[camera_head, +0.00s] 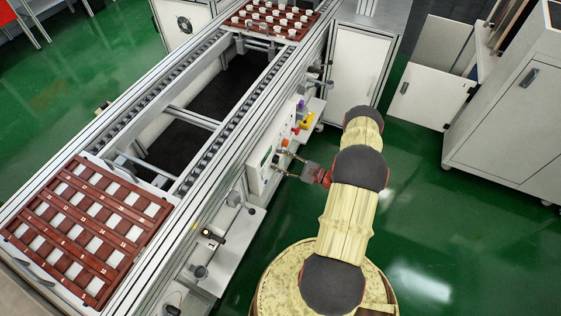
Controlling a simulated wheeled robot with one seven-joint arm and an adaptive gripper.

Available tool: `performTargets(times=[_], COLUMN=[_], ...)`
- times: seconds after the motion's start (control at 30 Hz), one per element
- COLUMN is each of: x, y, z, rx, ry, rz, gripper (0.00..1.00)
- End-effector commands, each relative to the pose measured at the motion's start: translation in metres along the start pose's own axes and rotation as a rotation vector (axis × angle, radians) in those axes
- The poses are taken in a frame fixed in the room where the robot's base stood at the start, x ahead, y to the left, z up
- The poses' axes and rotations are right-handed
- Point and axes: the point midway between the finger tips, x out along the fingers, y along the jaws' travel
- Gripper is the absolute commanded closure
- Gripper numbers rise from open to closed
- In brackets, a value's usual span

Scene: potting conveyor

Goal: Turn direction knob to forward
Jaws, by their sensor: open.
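A pale control panel (260,162) is fixed to the right side of the conveyor frame, facing right. My gripper (282,164) is open, with its fingers pointing left at the panel face. The fingertips are close to the panel; I cannot tell whether they touch it. A small dark control shows by the upper finger, but I cannot make out which knob it is or how it is turned. The direction knob's setting is not readable at this size, and my fingers may hide part of it.
A red-brown tray (106,187) with white squares lies on the conveyor's near end. Another tray (239,27) holds small white pots at the far end. Green floor (440,215) is clear on the right.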

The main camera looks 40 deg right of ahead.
Motion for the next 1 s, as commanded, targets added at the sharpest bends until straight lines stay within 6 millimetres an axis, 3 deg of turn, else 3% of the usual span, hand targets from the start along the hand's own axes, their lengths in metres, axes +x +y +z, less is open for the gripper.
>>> performTargets(times=[0.37,0.47,0.8,1.0], x=[-0.005,-0.018,-0.085,-0.112], y=[-0.001,-0.001,-0.001,-0.001], z=[0.000,0.000,-0.001,0.000], rx=[-0.001,-0.001,0.000,0.000], ry=[0.000,0.000,0.002,0.000], rz=[-0.002,-0.002,-0.005,-0.003], gripper=[0.54,0.54,0.54,0.54])
